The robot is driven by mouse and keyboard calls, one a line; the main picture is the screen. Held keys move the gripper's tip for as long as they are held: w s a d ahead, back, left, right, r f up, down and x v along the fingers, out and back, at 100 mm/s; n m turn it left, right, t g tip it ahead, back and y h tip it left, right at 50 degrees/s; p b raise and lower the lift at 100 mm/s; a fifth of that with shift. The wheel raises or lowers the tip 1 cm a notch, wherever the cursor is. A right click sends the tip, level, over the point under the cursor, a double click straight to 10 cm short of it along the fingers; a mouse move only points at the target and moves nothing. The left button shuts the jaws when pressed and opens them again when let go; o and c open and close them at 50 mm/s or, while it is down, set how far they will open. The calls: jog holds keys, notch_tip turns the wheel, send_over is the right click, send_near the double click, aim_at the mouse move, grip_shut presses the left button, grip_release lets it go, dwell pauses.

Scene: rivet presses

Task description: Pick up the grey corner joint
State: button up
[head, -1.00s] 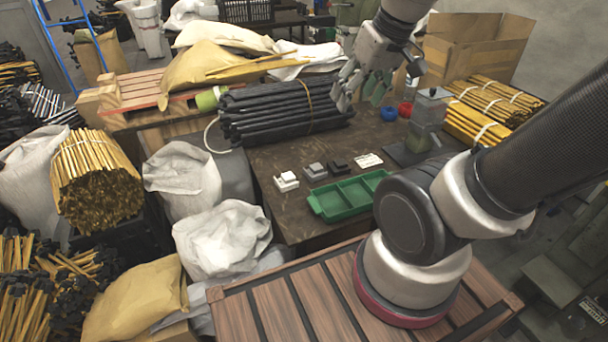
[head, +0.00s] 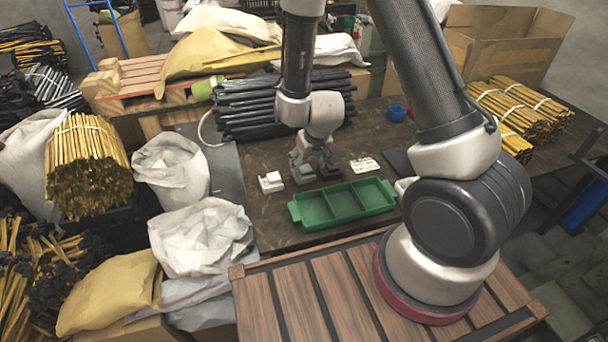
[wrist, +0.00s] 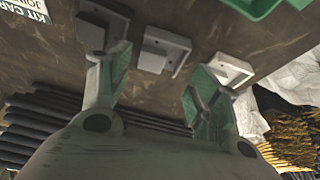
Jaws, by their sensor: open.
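The grey corner joint (wrist: 163,50) lies on the dark table. In the wrist view it shows between and just beyond the fingertips of my open, empty gripper (wrist: 160,68). In the head view my gripper (head: 314,165) hangs low over the row of joints, and its fingers partly cover the grey joint. I cannot tell how much height is left between fingertips and joint. A white corner joint (head: 270,182) lies to the left in the head view; it also shows in the wrist view (wrist: 231,71). A darker joint (wrist: 105,14) lies on the other side.
A green divided tray (head: 343,204) lies in front of the joints; its corner shows in the wrist view. A kit card (head: 364,165) lies to the right. Black bars (head: 240,112) are stacked behind. A blue container (head: 396,113) stands farther back.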

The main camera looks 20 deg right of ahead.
aim_at(303, 171)
jog(key=x, duration=0.5)
jog(key=shift+w+a+f, duration=0.15)
jog(key=shift+w+f, duration=0.05)
jog(key=shift+f, duration=0.1)
jog(key=c, duration=0.6)
